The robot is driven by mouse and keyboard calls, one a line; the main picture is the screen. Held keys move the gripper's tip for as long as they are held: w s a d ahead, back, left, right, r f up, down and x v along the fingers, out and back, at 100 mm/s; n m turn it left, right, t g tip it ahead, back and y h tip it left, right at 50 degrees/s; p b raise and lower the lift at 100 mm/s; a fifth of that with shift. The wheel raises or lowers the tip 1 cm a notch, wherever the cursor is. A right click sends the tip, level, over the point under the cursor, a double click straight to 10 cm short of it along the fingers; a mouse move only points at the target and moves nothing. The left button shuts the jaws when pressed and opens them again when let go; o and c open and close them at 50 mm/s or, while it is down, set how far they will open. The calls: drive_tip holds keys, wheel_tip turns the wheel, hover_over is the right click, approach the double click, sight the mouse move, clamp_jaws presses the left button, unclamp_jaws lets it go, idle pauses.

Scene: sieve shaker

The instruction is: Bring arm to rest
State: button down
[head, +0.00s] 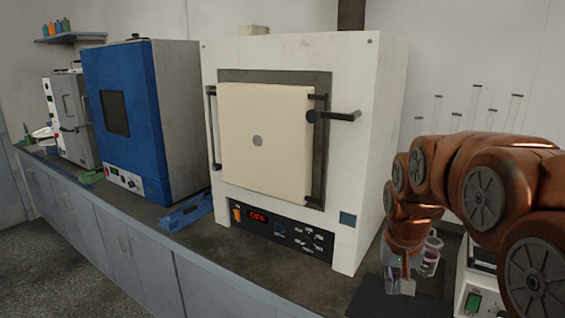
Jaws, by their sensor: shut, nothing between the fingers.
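My copper-coloured arm comes in from the right edge, arches over the right end of the bench and bends down. My gripper (402,288) is at its lower end, low over the bench top, just right of the white furnace. It is small in the picture and partly merged with the things behind it. It is shut and holds nothing. A dark flat mat or plate (375,300) lies on the bench below and beside it.
The white furnace (390,110) has its cream door (275,150) shut, with a handle sticking out right. A clear glass vessel (432,252) stands close to my gripper. A white device with a green switch (473,302) is at lower right. A blue oven (125,110) stands left.

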drive_tip(key=s+a+f+n+g+p, duration=0.1)
drive_tip(key=s+a+f, duration=0.1)
drive_tip(key=s, duration=1.2)
drive_tip(key=s+a+f+n+g+p, duration=0.1)
drive_tip(key=s+a+f+g, duration=0.1)
drive_tip(key=s, duration=1.1)
drive_tip(key=shift+s+a+f+n+y, duration=0.2)
drive_tip(key=shift+s+f+n+y, duration=0.15)
drive_tip(key=shift+f, duration=0.35)
